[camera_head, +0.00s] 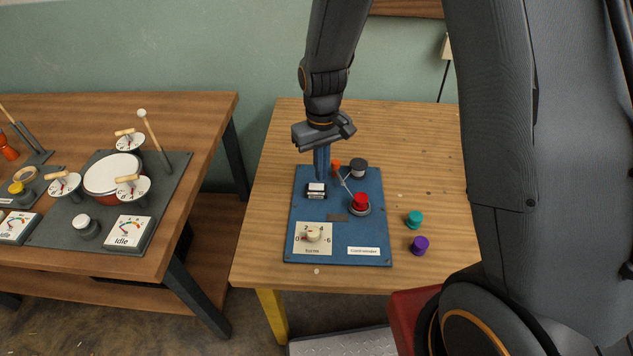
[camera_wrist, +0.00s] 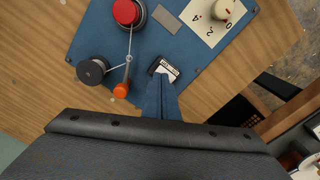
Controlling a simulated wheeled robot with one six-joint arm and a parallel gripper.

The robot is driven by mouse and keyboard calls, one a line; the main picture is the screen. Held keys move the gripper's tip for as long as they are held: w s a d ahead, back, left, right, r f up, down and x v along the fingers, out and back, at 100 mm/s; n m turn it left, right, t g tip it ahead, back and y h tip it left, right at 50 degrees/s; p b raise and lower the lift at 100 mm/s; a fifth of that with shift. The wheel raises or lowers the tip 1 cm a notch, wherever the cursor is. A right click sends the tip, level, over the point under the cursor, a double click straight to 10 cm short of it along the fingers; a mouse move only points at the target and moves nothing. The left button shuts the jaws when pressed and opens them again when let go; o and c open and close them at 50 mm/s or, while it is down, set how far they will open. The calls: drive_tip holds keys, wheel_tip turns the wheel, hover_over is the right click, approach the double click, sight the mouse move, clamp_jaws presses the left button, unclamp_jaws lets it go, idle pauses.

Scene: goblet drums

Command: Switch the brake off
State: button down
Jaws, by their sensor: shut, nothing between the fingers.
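A blue control board (camera_head: 300,215) lies on the wooden table. A small black-framed switch with a white face (camera_head: 316,188) sits on its upper left; its lettering is too small to read. It also shows in the wrist view (camera_wrist: 165,68). My gripper (camera_head: 321,177) is shut and empty, pointing down with its blue fingertips right at the switch's far edge. The fingertips (camera_wrist: 158,82) partly cover the switch in the wrist view. I cannot tell whether they touch it. Which way the switch is tipped is not clear.
The board also carries a red knob (camera_head: 360,201), a black spool (camera_head: 358,167), an orange-ended lever (camera_wrist: 122,90) and a numbered dial (camera_head: 313,235). Teal (camera_head: 414,219) and purple (camera_head: 420,245) pieces lie right of the board. Another table with drums (camera_head: 113,174) stands at left.

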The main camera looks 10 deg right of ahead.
sight(323, 186)
drive_tip(key=shift+r+p, duration=1.45)
drive_tip(key=shift+r, duration=0.65)
drive_tip(key=s+d+r+m+b, duration=0.2)
drive_tip(key=s+d+r, duration=0.1)
drive_tip(key=s+d, duration=0.2)
drive_tip(key=s+d+r+m+t+b, duration=0.1)
drive_tip(key=s+d+r, duration=0.3)
drive_tip(key=s, duration=0.4)
drive_tip(key=shift+d+m+b, duration=0.4)
drive_tip(key=shift+d, duration=0.1)
